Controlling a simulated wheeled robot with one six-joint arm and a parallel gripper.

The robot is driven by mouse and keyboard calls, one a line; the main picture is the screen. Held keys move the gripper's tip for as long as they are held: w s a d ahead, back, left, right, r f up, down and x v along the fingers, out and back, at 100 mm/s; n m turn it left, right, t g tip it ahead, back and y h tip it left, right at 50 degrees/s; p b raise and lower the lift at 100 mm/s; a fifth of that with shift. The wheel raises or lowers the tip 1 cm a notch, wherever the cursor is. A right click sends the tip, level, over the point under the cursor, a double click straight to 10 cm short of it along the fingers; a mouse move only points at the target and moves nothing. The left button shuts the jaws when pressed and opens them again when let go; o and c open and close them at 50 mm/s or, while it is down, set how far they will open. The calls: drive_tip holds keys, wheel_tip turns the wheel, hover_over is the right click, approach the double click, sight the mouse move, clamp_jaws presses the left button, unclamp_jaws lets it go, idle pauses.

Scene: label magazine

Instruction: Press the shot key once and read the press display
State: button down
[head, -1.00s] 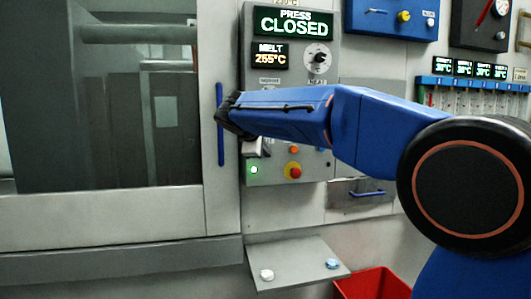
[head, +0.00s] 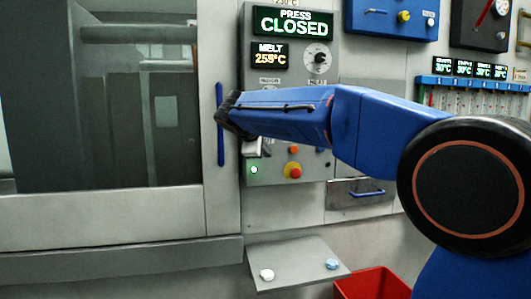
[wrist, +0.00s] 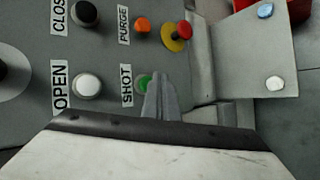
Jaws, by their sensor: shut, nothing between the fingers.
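The press display (head: 292,23) at the top of the grey control panel in the head view reads PRESS CLOSED. The green shot key (wrist: 143,83), labelled SHOT, is in the middle of the wrist view. My gripper (wrist: 158,82) is shut and empty. Its fingertips are at the key and overlap its edge in the picture. I cannot tell whether they touch or push it in. In the head view my arm and gripper hide the shot key.
The orange PURGE key (wrist: 142,25) and the red stop button (wrist: 182,30) on yellow are close by. The white OPEN key (wrist: 88,85) and dark CLOSE key (wrist: 87,13) are beside them. A shelf (head: 297,255) and a red bin (head: 372,284) are below. The melt display (head: 270,55) reads 255°C.

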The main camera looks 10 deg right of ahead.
drive_tip(key=shift+w, duration=0.15)
idle(0.7)
drive_tip(key=shift+w, duration=0.25)
drive_tip(key=shift+w, duration=0.45)
idle(0.9)
drive_tip(key=shift+s, duration=0.9)
drive_tip(key=s, duration=0.5)
idle(0.5)
idle(0.4)
